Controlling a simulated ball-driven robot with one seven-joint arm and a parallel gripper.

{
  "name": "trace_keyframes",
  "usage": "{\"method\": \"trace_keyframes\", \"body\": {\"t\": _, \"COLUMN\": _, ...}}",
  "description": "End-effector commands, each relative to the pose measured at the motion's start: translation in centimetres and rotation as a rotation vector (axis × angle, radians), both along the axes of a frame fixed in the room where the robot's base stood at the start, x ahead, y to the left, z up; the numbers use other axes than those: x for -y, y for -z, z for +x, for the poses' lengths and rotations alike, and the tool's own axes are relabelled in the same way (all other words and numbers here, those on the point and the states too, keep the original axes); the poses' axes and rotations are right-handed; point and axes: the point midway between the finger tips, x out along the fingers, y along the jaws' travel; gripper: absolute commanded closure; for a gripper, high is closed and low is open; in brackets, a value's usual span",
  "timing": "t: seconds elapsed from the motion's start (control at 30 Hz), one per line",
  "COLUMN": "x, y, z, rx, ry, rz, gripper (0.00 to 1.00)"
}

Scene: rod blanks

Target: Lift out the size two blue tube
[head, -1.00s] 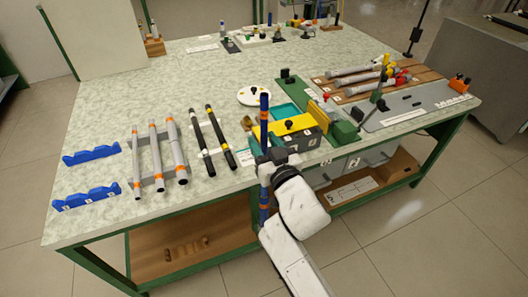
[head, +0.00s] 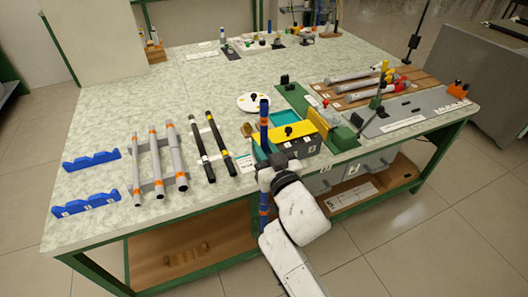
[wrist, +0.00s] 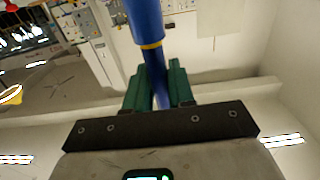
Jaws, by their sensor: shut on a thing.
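A long blue tube (head: 264,122) with orange bands stands upright at the table's front edge in the head view. My gripper (head: 268,163) is shut on it near its middle. The tube reaches above and below the jaws, and its lower part is in front of the table edge. In the wrist view, the blue tube (wrist: 147,25) rises between the green fingers (wrist: 153,90) and shows a yellowish band. No size mark can be read on it. Two blue notched holders (head: 90,159) lie at the left of the table, with no tubes in them.
Three grey tubes (head: 154,150) with orange bands lie on a rack at left. Two black rods (head: 217,140) lie beside them. Grey tubes lie on wooden boards (head: 342,100) farther right.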

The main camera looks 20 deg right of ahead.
Motion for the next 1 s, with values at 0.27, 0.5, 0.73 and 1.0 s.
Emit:
{"method": "trace_keyframes", "body": {"t": 0.27, "x": 0.0, "y": -3.5, "z": 0.0, "rx": 0.005, "ry": -0.001, "rz": 0.001, "gripper": 0.94}}
{"method": "trace_keyframes", "body": {"t": 0.5, "x": 0.0, "y": -7.7, "z": 0.0, "rx": 0.007, "ry": -0.001, "rz": 0.001, "gripper": 0.94}}
{"method": "trace_keyframes", "body": {"t": 0.73, "x": -0.1, "y": -11.8, "z": 0.0, "rx": 0.007, "ry": -0.002, "rz": 0.000, "gripper": 0.94}}
{"method": "trace_keyframes", "body": {"t": 1.0, "x": -0.1, "y": -16.8, "z": 0.0, "rx": 0.008, "ry": -0.003, "rz": 0.000, "gripper": 0.94}}
